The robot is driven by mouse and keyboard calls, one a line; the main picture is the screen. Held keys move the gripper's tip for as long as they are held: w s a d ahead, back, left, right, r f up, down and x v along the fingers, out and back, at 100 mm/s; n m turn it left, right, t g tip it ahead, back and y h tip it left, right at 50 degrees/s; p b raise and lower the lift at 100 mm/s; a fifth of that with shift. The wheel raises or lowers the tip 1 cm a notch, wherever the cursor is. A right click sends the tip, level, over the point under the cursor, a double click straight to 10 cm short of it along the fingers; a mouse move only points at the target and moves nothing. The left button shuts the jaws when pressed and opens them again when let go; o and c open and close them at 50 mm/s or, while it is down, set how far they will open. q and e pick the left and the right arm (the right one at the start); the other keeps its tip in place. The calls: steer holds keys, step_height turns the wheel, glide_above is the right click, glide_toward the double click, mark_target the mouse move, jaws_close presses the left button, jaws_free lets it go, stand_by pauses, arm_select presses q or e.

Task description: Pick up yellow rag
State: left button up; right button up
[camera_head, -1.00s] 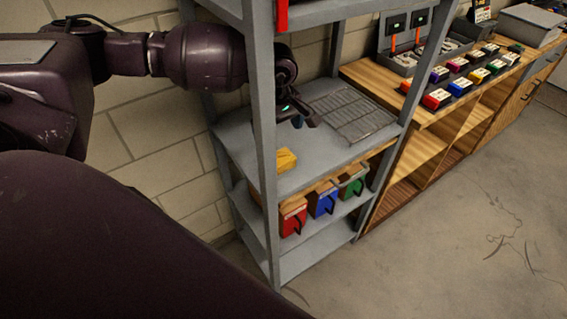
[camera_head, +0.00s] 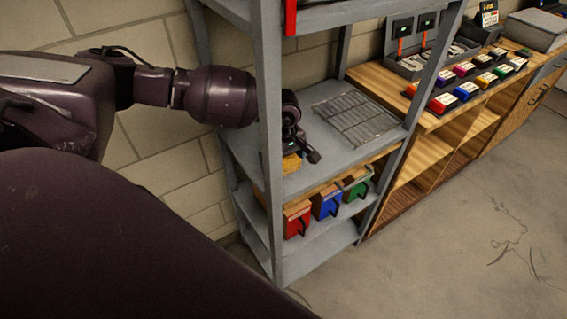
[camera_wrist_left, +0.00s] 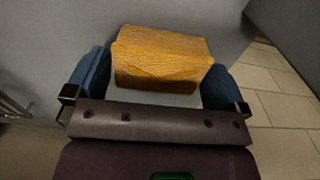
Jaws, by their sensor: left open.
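The yellow rag (camera_head: 291,163) lies folded on the grey shelf, partly hidden behind my left gripper and a shelf post in the head view. In the left wrist view the rag (camera_wrist_left: 160,58) is a thick, textured yellow block sitting between and slightly ahead of my two blue fingertips. My left gripper (camera_wrist_left: 152,85) is open, with a finger on each side of the rag and a gap showing at the near corners. In the head view my left gripper (camera_head: 302,150) is low over the shelf at the rag. My right gripper is not seen.
The grey shelf unit (camera_head: 268,150) has upright posts close to my left arm. A wire rack (camera_head: 355,117) lies on the same shelf. Red, blue and green bins (camera_head: 326,203) stand on the shelf below. A wooden bench (camera_head: 430,122) with coloured boxes is to the right.

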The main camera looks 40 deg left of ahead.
mark_target(284, 160)
arm_select(q)
steer(key=shift+f, duration=0.55)
steer(key=c, duration=0.7)
step_height(284, 160, up, 10)
steer(key=shift+r, duration=0.1)
